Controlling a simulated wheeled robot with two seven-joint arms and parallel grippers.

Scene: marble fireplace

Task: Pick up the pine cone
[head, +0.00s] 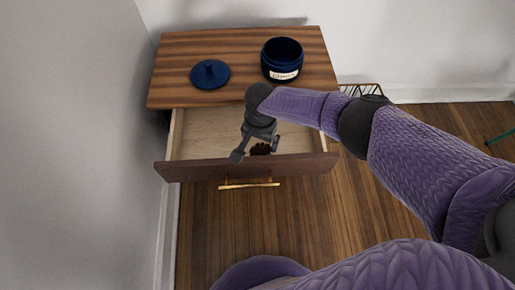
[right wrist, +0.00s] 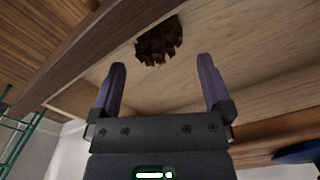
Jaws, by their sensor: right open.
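The brown pine cone (head: 261,149) lies in the open drawer (head: 205,140), near its front panel. It is partly hidden by my right gripper in the head view. In the right wrist view the pine cone (right wrist: 159,42) rests on the pale wooden drawer bottom, beyond the fingertips and between their lines. My right gripper (head: 256,155) is over the drawer with its fingers apart and nothing between them. Its two fingers also show in the right wrist view (right wrist: 161,75). My left gripper is not in view.
The wooden cabinet top (head: 235,60) carries a dark blue jar (head: 282,58) with a label and a blue lid (head: 210,73). The drawer front (head: 215,169) has a gold handle (head: 249,185). A white wall is close on the left. The wooden floor in front is clear.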

